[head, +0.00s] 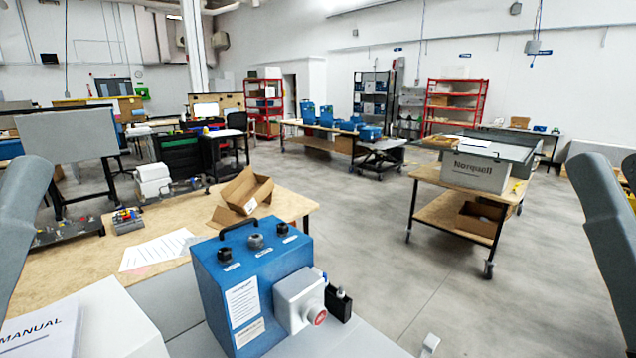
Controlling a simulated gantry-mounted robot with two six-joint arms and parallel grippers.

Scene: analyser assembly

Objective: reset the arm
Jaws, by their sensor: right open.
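A blue analyser box (255,285) with a black top handle stands upright on the pale grey work surface at bottom centre. It has dark knobs on top, white labels on the front, and a white module (299,299) with a red mark on its right side. A small black part sits beside that module. Of my right gripper (429,346), only a small pale tip shows at the bottom edge, right of the analyser and apart from it; it is open. My right arm rises at the right edge. My left arm shows at the left edge; its gripper is out of view.
A white box with a manual (45,332) stands at bottom left. A wooden table (60,270) behind holds papers (157,250), an open cardboard box (243,190) and small parts. A wheeled cart (440,179) stands at right. Open floor lies between.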

